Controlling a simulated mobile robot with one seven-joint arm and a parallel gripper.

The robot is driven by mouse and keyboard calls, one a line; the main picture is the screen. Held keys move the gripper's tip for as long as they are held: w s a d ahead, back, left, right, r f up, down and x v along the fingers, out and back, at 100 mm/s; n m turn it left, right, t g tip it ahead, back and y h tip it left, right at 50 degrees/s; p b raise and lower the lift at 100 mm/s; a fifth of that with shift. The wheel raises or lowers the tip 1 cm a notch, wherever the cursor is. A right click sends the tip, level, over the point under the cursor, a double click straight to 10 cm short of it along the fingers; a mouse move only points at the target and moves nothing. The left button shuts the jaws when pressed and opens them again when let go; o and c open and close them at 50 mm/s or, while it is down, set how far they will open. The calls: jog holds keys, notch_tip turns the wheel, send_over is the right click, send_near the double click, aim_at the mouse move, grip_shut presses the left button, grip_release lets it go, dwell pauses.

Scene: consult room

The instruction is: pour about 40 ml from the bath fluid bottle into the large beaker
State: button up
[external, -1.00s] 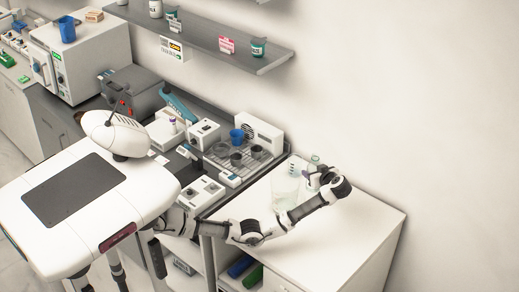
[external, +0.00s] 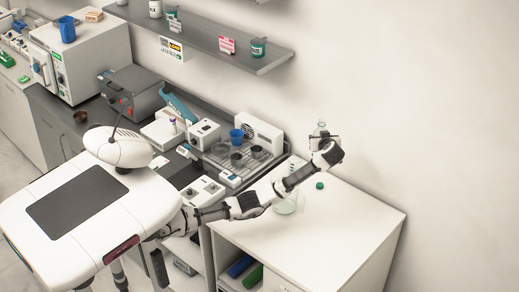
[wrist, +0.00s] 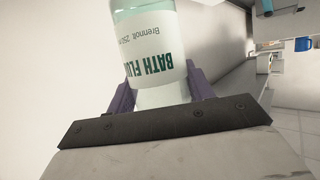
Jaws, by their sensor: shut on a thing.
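The bath fluid bottle (external: 320,130) is clear, with a pale label. My gripper (external: 322,141) is shut on it and holds it well above the white counter, roughly upright in the external view. In the wrist view the bottle (wrist: 150,45) sits between the purple fingers of my gripper (wrist: 160,88), its label upside down to the camera. The large clear beaker (external: 286,206) stands on the counter below and left of the bottle. My arm hides part of it, and I cannot tell what it holds.
A green cap (external: 319,185) lies on the white counter (external: 335,225). The front and right of the counter are clear. A drying rack with cups (external: 237,158) and a white fan-like unit (external: 262,134) stand to the left. A wall shelf (external: 225,42) hangs above.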

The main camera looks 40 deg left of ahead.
aim_at(322, 125)
jog(key=r+b, duration=0.1)
jog(key=w+r+m+t+h+b, duration=0.1)
jog(key=a+r+m+h, duration=0.1)
jog(key=r, duration=0.1)
jog(key=shift+w+t+b, duration=0.3)
jog(key=shift+w+b, duration=0.05)
jog(key=shift+b, duration=0.05)
jog(key=shift+w+a+r+m+t+h+b, duration=0.15)
jog(key=shift+w+m+t+h+b, duration=0.2)
jog(key=shift+m+h+b, duration=0.3)
jog(key=w+a+f+m+h+b, duration=0.1)
jog(key=a+f+b, duration=0.3)
jog(key=f, duration=0.4)
jog(key=w+a+f+m+t+h+b, duration=0.1)
jog(key=w+a+f+b, duration=0.1)
jog(key=a+f, duration=0.3)
notch_tip(322, 125, down, 5)
jog(key=shift+w+a+r+b, duration=0.2)
jog(key=shift+a+b, duration=0.15)
jog(key=shift+b, duration=0.5)
jog(key=shift+h+p, duration=0.35)
jog(key=shift+p, duration=0.1)
